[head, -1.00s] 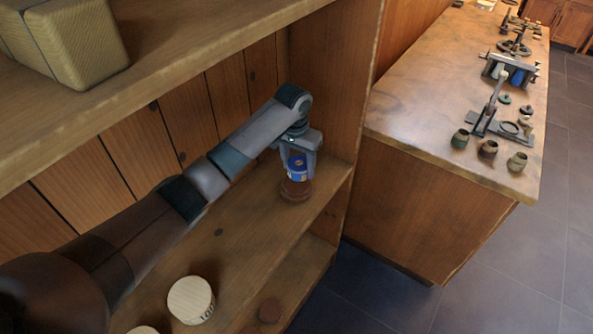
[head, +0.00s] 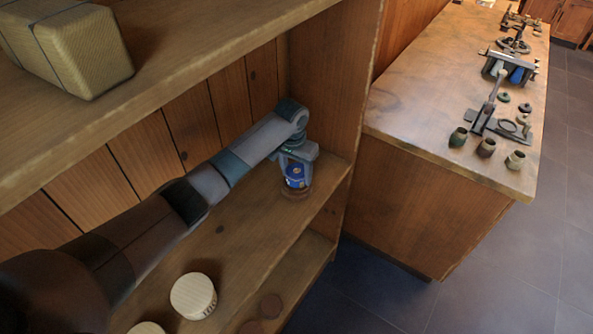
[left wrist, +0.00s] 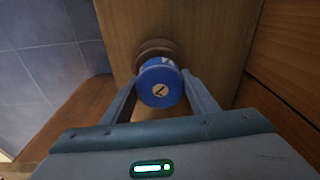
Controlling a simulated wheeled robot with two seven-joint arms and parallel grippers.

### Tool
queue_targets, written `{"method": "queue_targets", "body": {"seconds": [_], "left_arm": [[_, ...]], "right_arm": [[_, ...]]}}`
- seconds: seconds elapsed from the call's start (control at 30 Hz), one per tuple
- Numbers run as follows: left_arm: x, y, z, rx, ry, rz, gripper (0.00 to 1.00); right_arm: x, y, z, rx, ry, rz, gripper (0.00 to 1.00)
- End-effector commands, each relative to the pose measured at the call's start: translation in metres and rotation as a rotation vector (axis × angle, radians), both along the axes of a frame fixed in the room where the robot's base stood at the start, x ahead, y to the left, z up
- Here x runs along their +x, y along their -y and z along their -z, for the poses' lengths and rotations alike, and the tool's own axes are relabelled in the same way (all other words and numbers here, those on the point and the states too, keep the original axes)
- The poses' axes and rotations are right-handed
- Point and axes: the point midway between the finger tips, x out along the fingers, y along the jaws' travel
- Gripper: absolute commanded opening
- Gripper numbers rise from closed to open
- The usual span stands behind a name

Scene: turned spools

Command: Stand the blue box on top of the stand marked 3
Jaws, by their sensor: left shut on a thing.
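The blue box (head: 296,176) is a short round canister with a pale label. My left gripper (head: 296,167) points down and is shut on it. I cannot tell whether box and stand touch. No number is readable on this stand. My right gripper is not in view.
Pale wooden round pieces, one with dark marks (head: 193,296), stand at the shelf's front left. Darker brown discs (head: 270,306) are lower down. The shelf's side wall (head: 330,85) is close right of the gripper. An upper shelf (head: 180,62) hangs above my arm.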

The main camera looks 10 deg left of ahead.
Motion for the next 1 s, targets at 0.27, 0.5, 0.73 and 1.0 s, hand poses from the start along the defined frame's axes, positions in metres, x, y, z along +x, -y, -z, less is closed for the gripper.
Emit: {"method": "queue_targets", "body": {"seconds": [0.27,0.5,0.73,1.0], "left_arm": [[0.0,0.0,0.003,-0.001,-0.001,0.0,0.31],[0.0,0.0,0.003,0.0,0.0,0.0,0.72],[0.0,0.0,0.001,0.0,0.0,0.0,0.72],[-0.002,-0.001,-0.019,-0.002,0.003,0.0,0.72]], "right_arm": [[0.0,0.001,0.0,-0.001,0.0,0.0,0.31],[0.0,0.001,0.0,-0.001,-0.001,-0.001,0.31],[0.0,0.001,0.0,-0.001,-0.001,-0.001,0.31],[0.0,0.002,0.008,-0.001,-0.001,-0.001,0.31]]}}
